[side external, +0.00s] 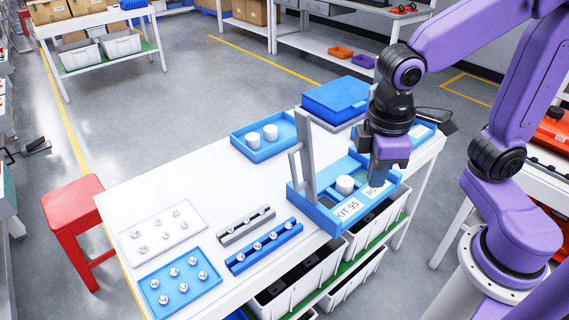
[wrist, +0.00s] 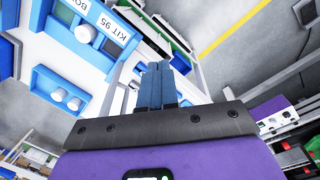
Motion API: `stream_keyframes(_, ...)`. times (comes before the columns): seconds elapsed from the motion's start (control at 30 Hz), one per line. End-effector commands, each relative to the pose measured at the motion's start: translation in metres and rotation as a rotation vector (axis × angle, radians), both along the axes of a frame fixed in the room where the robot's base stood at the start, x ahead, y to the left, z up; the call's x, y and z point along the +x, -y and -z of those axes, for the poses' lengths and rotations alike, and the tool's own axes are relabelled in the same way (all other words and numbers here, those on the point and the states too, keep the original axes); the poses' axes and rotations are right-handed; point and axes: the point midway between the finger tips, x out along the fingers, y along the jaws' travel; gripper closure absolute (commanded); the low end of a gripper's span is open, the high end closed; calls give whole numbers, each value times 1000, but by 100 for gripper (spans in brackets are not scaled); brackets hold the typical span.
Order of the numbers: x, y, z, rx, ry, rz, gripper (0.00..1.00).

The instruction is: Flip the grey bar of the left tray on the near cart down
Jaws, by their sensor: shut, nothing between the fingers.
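A blue tray (side external: 318,215) marked "KIT 95" lies near the right front edge of the white-topped cart (side external: 200,180). A grey bar (side external: 307,165) stands up at its left side, slightly tilted. A white cylinder (side external: 345,184) sits in the tray. My gripper (side external: 377,182) is shut and empty, pointing down over the right part of the tray, to the right of the cylinder and apart from the bar. Its fingers hide part of the second label. In the wrist view my closed fingertips (wrist: 155,66) are near the "KIT 95" label (wrist: 108,22); I cannot clearly identify the bar there.
A blue tray with two white cylinders (side external: 264,143) lies behind the bar. A blue lidded box (side external: 336,97) stands at the back. Parts trays (side external: 181,284) and racks (side external: 264,246) occupy the left front. Bins (side external: 305,278) fill the lower shelf. A red stool (side external: 73,220) stands left.

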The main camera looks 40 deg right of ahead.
Motion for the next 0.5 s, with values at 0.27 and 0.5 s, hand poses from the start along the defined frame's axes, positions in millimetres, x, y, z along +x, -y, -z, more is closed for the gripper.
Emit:
stream_keyframes(0.27, 60, -53, -12, -101, 48, 177, 100)
stream_keyframes(0.5, 107, -95, -18, -183, 103, 341, 100)
